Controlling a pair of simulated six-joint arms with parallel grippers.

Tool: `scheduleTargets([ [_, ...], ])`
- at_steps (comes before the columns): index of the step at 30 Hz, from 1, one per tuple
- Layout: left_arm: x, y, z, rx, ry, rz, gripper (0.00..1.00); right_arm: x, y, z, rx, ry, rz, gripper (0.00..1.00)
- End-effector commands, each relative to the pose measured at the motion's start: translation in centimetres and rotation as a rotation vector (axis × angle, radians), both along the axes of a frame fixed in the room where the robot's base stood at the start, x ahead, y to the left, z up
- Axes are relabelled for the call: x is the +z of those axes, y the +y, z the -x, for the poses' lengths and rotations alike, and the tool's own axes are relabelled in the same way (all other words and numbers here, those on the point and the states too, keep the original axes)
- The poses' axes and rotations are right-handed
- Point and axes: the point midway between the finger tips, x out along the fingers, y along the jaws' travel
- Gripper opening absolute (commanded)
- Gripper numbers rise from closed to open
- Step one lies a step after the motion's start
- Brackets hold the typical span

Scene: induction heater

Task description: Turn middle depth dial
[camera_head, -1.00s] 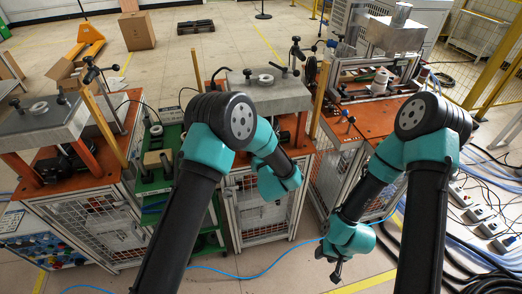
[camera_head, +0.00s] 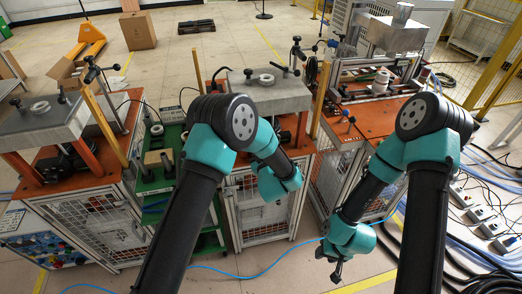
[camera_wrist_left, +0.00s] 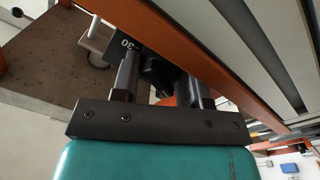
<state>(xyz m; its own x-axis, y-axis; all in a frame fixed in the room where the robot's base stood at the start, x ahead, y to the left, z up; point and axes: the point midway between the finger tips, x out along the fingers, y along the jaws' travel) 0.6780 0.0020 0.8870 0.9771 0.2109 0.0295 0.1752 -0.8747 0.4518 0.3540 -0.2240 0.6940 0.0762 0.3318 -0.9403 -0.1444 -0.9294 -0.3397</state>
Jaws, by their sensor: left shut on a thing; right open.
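The middle machine, with its grey top plate (camera_head: 262,92) on an orange base, stands at the centre of the head view. My left arm reaches to its front, and its gripper is hidden there behind the arm link. In the left wrist view my left gripper (camera_wrist_left: 160,80) is shut on a black knob (camera_wrist_left: 155,73), which looks like the depth dial. The knob sits between the two fingers, beside a dark plate marked 30 (camera_wrist_left: 128,44). My right gripper (camera_head: 337,271) is open and empty, low over the floor right of the middle machine.
A left machine (camera_head: 40,118) and a right machine (camera_head: 375,118) flank the middle one. A green cart (camera_head: 155,185) stands between the left and middle machines. In the left wrist view an orange beam (camera_wrist_left: 180,45) runs close to the left fingers. Cables lie on the floor at right.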

Motion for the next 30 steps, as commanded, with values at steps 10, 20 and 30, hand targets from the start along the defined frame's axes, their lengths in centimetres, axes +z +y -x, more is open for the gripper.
scheduleTargets([
  [10, -0.13, 0.00, 0.04, -0.001, -0.011, 0.051, 0.17, 0.00, 0.00, 0.00, 0.000, 0.000, 0.000, 0.43],
  [20, -0.11, -0.01, 0.04, -0.001, -0.010, 0.050, 0.49, 0.00, 0.00, 0.00, 0.000, 0.000, 0.000, 0.43],
  [30, -0.21, 0.09, 0.05, 0.001, -0.008, 0.048, 0.66, 0.00, 0.00, 0.00, 0.000, 0.000, 0.000, 0.43],
])
